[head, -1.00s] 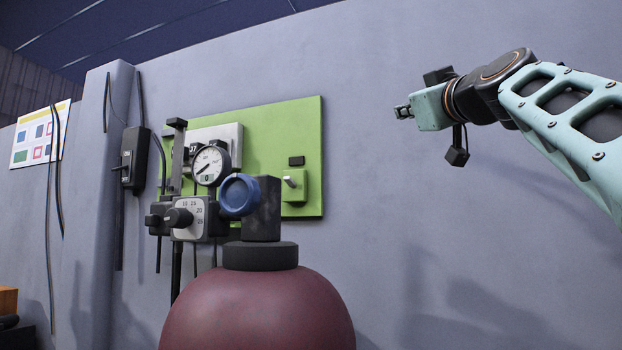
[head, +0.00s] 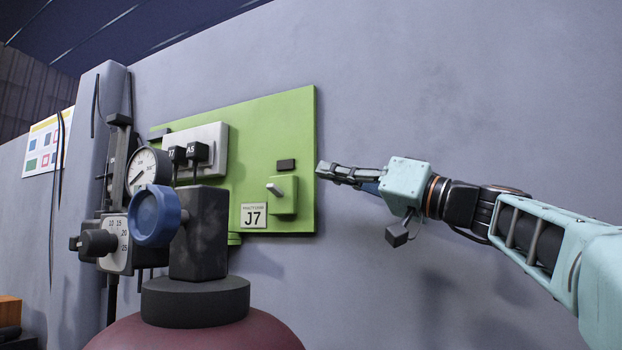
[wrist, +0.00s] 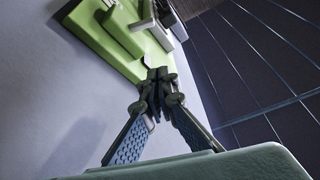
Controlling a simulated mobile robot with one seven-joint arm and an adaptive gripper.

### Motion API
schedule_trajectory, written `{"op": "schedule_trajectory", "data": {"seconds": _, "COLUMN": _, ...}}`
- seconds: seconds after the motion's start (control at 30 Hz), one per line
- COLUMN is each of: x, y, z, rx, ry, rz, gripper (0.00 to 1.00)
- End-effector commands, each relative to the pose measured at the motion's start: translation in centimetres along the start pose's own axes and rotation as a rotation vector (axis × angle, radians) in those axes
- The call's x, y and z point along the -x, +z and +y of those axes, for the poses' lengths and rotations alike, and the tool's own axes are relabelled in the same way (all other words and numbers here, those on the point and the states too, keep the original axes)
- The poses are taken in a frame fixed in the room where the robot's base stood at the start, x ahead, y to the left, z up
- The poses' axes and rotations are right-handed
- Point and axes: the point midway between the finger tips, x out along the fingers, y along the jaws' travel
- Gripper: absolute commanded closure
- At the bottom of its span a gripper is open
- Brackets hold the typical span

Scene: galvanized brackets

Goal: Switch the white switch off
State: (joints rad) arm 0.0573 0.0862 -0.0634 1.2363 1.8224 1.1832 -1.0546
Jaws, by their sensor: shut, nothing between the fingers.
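The white switch (head: 275,190) is a short pale lever on a small green box (head: 284,204), mounted on the right part of a green panel (head: 303,140). The lever sticks out toward the left in the head view. My gripper (head: 322,169) is shut and empty. Its tips are by the panel's right edge, to the right of the switch and slightly higher; contact with the panel cannot be told. In the wrist view the shut fingertips (wrist: 160,78) appear in front of the green panel (wrist: 88,32), and a pale bar (wrist: 142,23), perhaps the lever, shows beyond them.
A J7 label (head: 254,215) sits below the switch and a dark block (head: 286,165) above it. A pressure gauge (head: 148,172), a blue knob (head: 155,215) and a dark red tank (head: 200,335) stand in front. The wall right of the panel is bare.

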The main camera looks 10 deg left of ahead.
Motion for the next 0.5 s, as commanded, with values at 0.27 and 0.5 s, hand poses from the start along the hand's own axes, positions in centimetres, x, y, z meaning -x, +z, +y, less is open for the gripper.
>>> {"op": "schedule_trajectory", "data": {"seconds": 0.27, "x": 0.0, "y": 0.0, "z": 0.0, "rx": 0.001, "ry": 0.001, "rz": 0.000, "gripper": 1.00}}
{"op": "schedule_trajectory", "data": {"seconds": 0.5, "x": -2.4, "y": -0.2, "z": -0.1, "rx": -0.001, "ry": -0.001, "rz": -0.002, "gripper": 1.00}}
